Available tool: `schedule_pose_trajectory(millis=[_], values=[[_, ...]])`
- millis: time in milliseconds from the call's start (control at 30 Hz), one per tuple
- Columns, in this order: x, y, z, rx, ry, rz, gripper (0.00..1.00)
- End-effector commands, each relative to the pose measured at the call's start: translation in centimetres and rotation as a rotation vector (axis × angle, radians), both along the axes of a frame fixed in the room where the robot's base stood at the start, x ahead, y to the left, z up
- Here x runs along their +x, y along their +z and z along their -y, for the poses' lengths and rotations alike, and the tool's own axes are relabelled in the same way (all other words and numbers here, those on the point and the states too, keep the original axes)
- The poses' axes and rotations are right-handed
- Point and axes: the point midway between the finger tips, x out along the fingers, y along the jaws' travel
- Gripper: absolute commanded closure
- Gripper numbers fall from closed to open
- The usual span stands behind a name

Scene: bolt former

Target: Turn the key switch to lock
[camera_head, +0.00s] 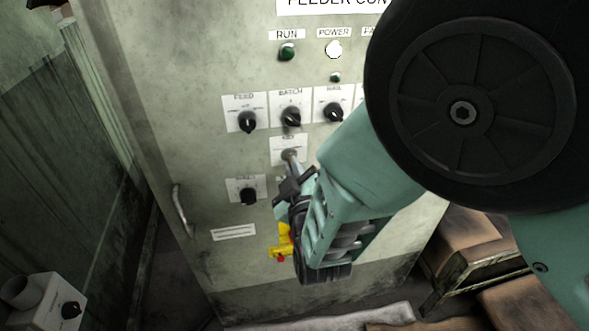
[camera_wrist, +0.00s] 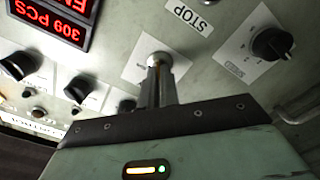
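The key switch (camera_head: 288,154) is a round metal lock on a white plate labelled KEY, in the middle of the grey-green control panel. In the wrist view its silver collar (camera_wrist: 158,60) shows just beyond my fingertips. My gripper (camera_head: 292,166) reaches up to it from below right, and the fingertips meet at the lock. In the wrist view my gripper's narrow fingers (camera_wrist: 157,76) are close together, at the front of the collar. They appear shut on the key, which they mostly hide. The key's exact angle and the plate's position marks cannot be read.
Black rotary knobs sit above the key switch (camera_head: 291,117) and below left of it (camera_head: 248,195). A yellow part (camera_head: 281,243) is beside my wrist. A door handle (camera_head: 181,210) is at left. A wooden crate (camera_head: 480,250) stands at lower right.

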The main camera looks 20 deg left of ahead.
Motion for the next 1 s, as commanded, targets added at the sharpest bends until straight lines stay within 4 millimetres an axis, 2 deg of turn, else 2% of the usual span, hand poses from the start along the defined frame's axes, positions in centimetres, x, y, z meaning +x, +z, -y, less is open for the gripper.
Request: schedule_pose_trajectory(millis=[533,600,633,1000], values=[[-0.03,-0.07,0.02,-0.022,-0.001,0.011,1.00],[-0.03,-0.07,0.02,-0.021,0.000,0.011,0.80],[-0.03,-0.06,0.01,-0.021,0.000,0.011,0.75],[-0.46,-0.08,0.23,-0.019,0.001,0.011,0.75]])
